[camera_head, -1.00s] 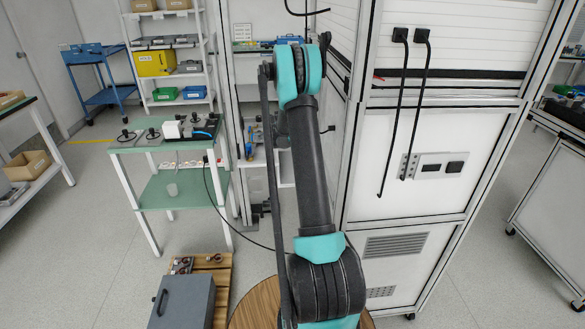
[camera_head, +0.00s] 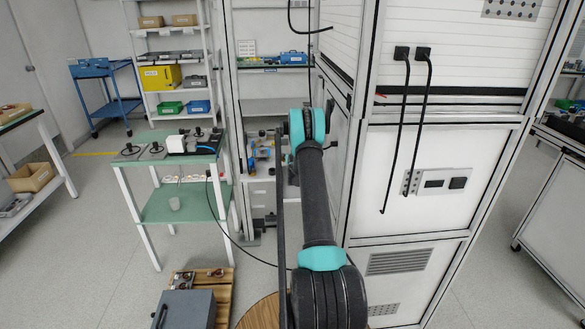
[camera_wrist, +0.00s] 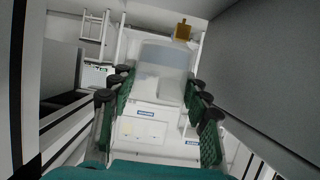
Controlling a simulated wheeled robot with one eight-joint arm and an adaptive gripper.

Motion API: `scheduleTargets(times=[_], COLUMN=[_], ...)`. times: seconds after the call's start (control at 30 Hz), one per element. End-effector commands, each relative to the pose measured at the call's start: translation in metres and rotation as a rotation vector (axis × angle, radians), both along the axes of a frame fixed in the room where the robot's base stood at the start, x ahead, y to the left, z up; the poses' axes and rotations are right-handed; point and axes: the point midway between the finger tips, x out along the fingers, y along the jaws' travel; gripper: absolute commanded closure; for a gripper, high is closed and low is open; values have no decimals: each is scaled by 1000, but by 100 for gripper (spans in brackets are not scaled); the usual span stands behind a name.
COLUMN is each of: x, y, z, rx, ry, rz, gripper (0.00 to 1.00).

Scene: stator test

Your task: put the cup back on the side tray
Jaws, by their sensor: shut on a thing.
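My gripper (camera_wrist: 160,110) shows in the wrist view with its green fingers on both sides of a pale translucent cup (camera_wrist: 163,66). It is shut on the cup and holds it in the air. The cup's lower parts between the fingers are partly hidden. In the head view my gripper and the held cup are hidden behind my arm. I cannot make out for certain which surface is the side tray.
The tall white cabinet (camera_head: 415,225) stands close to the right of my arm, with black cables hanging on it. A grey box (camera_head: 186,310) and a wooden pallet (camera_head: 222,283) lie on the floor at lower left. Shelving (camera_head: 170,120) stands behind the green table.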

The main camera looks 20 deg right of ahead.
Motion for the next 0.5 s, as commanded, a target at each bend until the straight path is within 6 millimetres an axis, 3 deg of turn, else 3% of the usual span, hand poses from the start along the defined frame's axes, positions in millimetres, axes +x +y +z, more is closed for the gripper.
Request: scheduleTargets(times=[0.1,0.33,0.5], x=[0,0,0], y=[0,0,0], z=[-17,-31,-54], rx=[0,0,0], ry=[0,0,0], rz=[0,0,0], gripper=[79,79,79])
